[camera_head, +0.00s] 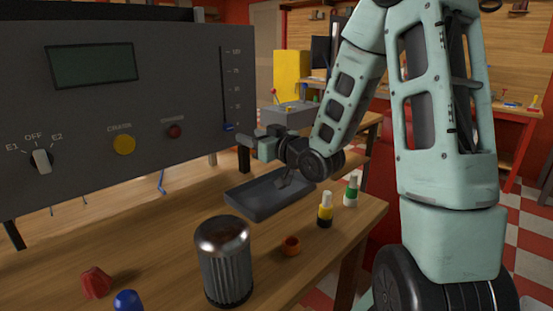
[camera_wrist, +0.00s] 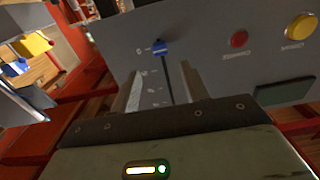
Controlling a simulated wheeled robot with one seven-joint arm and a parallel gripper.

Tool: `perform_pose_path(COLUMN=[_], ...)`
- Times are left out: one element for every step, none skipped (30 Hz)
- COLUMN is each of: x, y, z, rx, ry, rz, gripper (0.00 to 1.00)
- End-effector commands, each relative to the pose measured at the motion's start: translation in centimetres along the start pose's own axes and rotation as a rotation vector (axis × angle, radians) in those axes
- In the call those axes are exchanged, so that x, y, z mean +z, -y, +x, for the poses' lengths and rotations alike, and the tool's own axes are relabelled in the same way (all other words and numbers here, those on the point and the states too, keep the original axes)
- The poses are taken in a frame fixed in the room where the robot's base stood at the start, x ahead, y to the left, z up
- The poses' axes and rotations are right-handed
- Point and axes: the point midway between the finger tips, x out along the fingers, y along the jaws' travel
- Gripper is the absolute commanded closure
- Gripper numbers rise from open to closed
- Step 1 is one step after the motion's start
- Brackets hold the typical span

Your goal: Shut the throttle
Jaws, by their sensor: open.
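The throttle is a vertical slider at the right end of the grey panel (camera_head: 120,95). Its blue knob (camera_head: 229,127) sits at the bottom end of the slot (camera_head: 224,85), where the scale is lowest; 100 is at the top. In the wrist view, which is turned over, the blue knob (camera_wrist: 160,48) is at the top end of the dark slot, beside the 0 mark. My gripper (camera_head: 245,138) is open, just right of and slightly below the knob, pointing at the panel. I cannot tell whether it touches the knob.
The panel also carries a dial (camera_head: 41,161), a yellow button (camera_head: 124,144), a red button (camera_head: 174,131) and a blank screen (camera_head: 92,66). Below my gripper lies a dark tray (camera_head: 240,203). A ribbed metal cylinder (camera_head: 224,262) and small bottles (camera_head: 325,211) stand on the bench.

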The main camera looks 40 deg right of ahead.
Motion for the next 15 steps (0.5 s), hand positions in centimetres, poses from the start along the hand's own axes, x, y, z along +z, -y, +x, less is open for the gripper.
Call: perform_pose_path(x=[0.6, 0.6, 0.6, 0.6, 0.6, 0.6, 0.6, 0.6, 0.6, 0.6, 0.6, 0.7, 0.7, 0.7, 0.8], y=[-0.1, -0.1, -0.1, -0.1, -0.1, -0.1, -0.1, -0.1, 0.0, 0.0, 0.0, 0.0, 0.0, 0.0, 0.1], z=[-0.2, -0.2, -0.4, -0.5, -0.6, -0.7, -0.8, -1.0, -1.1, -1.3, -1.4, -1.6, -1.8, -1.9, -2.1], rx=[0.0, 0.0, 0.0, -0.001, -0.001, -0.002, -0.001, -0.001, 0.0, 0.001, 0.002, 0.004, 0.006, 0.008, 0.01], ry=[-0.006, -0.005, -0.006, -0.005, -0.005, -0.005, -0.004, -0.004, -0.003, -0.003, -0.002, -0.001, -0.001, -0.001, 0.001], rz=[-0.004, -0.004, -0.004, -0.004, -0.004, -0.005, -0.005, -0.004, -0.005, -0.006, -0.007, -0.007, -0.008, -0.008, -0.01], gripper=[0.55, 0.55, 0.55, 0.55, 0.55, 0.55, 0.55, 0.55, 0.55, 0.55, 0.55, 0.55, 0.55, 0.55, 0.55])
